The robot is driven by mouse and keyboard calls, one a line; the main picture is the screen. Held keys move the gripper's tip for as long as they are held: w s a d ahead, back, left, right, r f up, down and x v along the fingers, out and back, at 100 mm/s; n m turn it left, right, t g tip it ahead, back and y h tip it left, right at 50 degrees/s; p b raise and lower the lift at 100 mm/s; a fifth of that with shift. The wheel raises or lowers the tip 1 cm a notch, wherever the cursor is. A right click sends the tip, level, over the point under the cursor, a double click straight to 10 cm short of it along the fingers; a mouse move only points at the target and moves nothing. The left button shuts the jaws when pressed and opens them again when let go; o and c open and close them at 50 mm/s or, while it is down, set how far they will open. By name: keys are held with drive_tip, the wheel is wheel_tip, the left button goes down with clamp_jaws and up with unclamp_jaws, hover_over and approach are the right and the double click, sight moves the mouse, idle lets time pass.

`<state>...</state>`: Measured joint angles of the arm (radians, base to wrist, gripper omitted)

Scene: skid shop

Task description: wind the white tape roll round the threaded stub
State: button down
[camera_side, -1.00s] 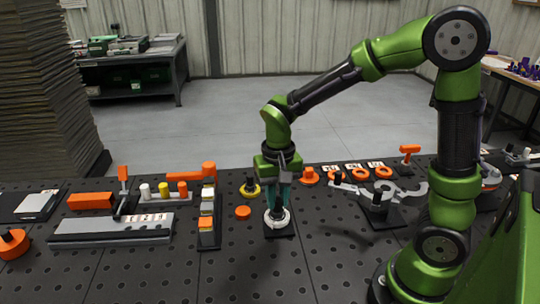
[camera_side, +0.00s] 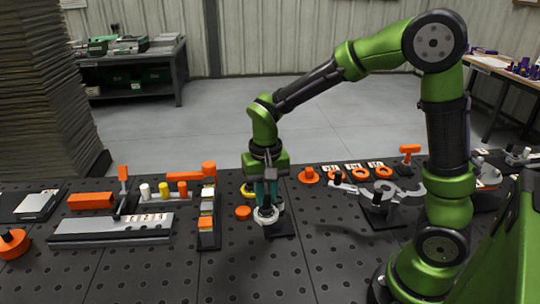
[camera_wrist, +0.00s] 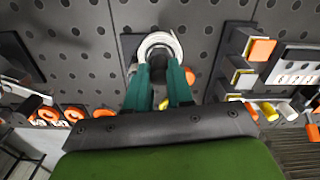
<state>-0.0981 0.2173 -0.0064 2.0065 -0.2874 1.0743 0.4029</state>
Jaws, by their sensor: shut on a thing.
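The white tape roll (camera_side: 266,216) is a pale ring below my gripper (camera_side: 266,204) in the side view. My gripper is shut on it with its teal fingers pointing down. The roll hangs over the left part of a dark square base plate (camera_side: 281,229). In the wrist view the roll (camera_wrist: 160,40) shows as a white ring just beyond the fingertips of my gripper (camera_wrist: 160,70), with the plate's edge (camera_wrist: 130,48) on its left. The threaded stub is not clearly visible; the roll and fingers block the view there, so I cannot tell whether they touch.
An orange disc (camera_side: 243,212) lies just left of the roll. A yellow ring (camera_side: 248,189) is partly hidden behind my gripper. A black block rack (camera_side: 208,236) stands farther left. Grey curved brackets (camera_side: 405,191) stand on the right. The front of the perforated table is clear.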

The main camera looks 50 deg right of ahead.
drive_tip(key=shift+w+d, duration=0.15)
drive_tip(key=shift+w, duration=0.4)
drive_tip(key=shift+w+d, duration=0.15)
drive_tip(key=shift+w, duration=0.35)
drive_tip(key=shift+w+d, duration=0.55)
drive_tip(key=shift+w, duration=0.15)
drive_tip(key=shift+d, duration=0.15)
drive_tip(key=d, duration=0.1)
drive_tip(key=w+d, duration=0.1)
drive_tip(key=d, duration=0.1)
drive_tip(key=shift+d, duration=0.1)
drive_tip(key=shift+d, duration=0.1)
